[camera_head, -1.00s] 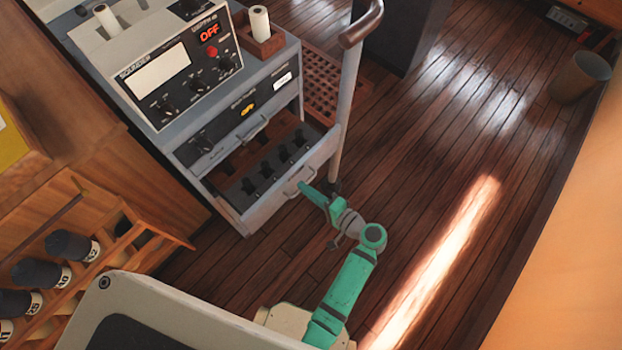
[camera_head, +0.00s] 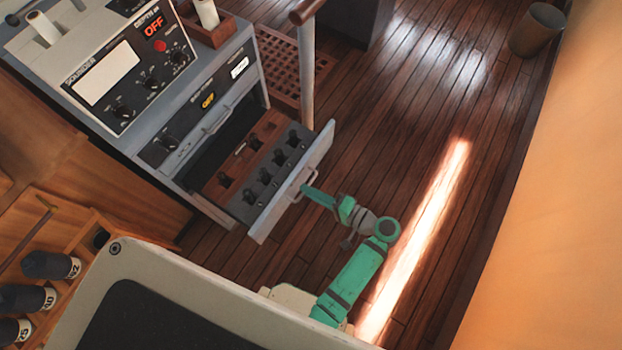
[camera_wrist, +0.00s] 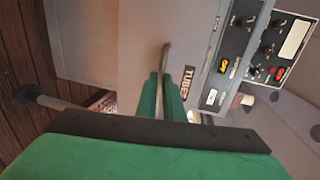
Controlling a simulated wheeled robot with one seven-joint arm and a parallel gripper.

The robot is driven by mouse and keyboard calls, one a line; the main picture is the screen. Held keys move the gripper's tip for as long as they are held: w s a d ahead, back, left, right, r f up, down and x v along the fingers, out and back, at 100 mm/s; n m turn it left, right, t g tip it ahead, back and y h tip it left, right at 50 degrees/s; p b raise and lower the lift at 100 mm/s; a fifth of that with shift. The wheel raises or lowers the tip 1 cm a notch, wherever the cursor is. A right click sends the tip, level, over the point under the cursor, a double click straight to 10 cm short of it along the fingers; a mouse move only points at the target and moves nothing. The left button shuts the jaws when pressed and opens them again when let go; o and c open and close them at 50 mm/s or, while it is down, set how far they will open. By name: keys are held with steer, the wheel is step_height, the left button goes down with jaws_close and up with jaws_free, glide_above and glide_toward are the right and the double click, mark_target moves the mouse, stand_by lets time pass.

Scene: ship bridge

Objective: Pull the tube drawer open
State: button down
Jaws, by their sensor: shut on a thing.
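The tube drawer (camera_head: 292,190) is the low grey drawer of the sounder cabinet, and it stands well out from the cabinet front. Inside it, dark tubes sit in a grey rack (camera_head: 243,209), with a brown socketed panel (camera_head: 226,187) behind. My green gripper (camera_head: 306,188) is at the drawer's handle (camera_head: 298,184), on the front face. In the wrist view my gripper's fingers (camera_wrist: 161,98) are shut on the handle bar (camera_wrist: 166,58), beside the "TUBES" label (camera_wrist: 188,80). The fingers hide part of the handle.
The sounder unit (camera_head: 120,75) reads OFF on top of the cabinet. A post (camera_head: 306,75) stands near the drawer's far end. A wooden rack with dark rolled items (camera_head: 48,265) is at lower left. Wooden floor (camera_head: 400,130) is open to the right; a bin (camera_head: 537,30) stands far off.

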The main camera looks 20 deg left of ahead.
steer(key=shift+d, duration=0.35)
steer(key=c, duration=2.2)
jaws_free()
steer(key=o, duration=0.3)
steer(key=shift+a, duration=0.1)
steer(key=v, duration=1.1)
steer(key=shift+a+f, duration=0.1)
